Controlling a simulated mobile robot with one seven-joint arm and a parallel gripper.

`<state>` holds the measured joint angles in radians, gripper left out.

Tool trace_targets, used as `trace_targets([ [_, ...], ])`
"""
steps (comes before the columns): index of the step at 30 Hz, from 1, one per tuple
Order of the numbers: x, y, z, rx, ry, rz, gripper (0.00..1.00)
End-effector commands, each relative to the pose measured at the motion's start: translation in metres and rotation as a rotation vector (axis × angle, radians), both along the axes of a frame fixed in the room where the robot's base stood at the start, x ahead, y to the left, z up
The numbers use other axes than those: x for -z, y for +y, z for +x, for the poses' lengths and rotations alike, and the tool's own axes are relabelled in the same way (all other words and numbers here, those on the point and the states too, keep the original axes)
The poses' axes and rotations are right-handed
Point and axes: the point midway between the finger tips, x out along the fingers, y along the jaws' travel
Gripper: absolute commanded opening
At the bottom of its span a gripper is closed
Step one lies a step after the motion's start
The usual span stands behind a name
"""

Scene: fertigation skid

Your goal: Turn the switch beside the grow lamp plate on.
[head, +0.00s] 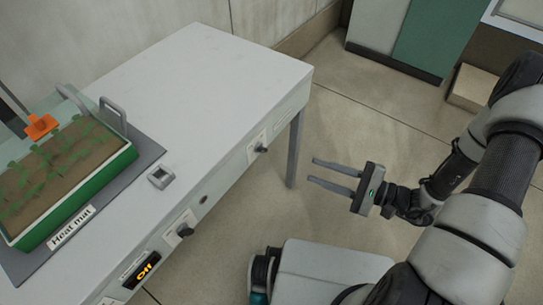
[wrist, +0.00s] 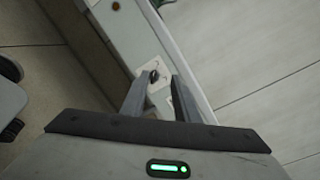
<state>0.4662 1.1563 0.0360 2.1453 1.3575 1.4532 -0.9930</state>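Two dark knob switches sit on the front of the grey table. The far switch (head: 262,149) is on a pale plate near the table's right end. The near switch (head: 184,230) is on another pale plate, close to a display (head: 143,268) reading "Off". I cannot read any plate as the grow lamp's. My gripper (head: 312,170) is open and empty, to the right of the table front and apart from it. In the wrist view, a dark switch on a white plate (wrist: 154,76) shows between the fingertips of my gripper (wrist: 158,82), beyond them.
A green tray (head: 75,196) of seedlings stands on a dark mat labelled "Heat mat" (head: 73,228). A small grey box (head: 160,178) sits on the tabletop. A table leg (head: 294,150) stands behind my gripper. The floor (head: 365,125) beyond is clear.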

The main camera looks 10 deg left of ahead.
Motion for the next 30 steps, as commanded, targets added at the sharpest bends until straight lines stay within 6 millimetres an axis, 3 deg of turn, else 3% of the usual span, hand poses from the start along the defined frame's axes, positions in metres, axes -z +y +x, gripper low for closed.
trace_targets([
  [1, 0.025, -0.002, 0.001, 0.051, 0.019, 0.026, 0.28],
  [3, 0.042, -0.004, 0.003, 0.107, 0.03, 0.048, 0.28],
  [7, 0.058, -0.005, 0.005, 0.163, 0.039, 0.064, 0.28],
  [14, 0.06, 0.019, 0.014, 0.169, 0.039, 0.067, 0.28],
  [30, 0.06, 0.124, 0.058, 0.167, 0.038, 0.067, 0.28],
])
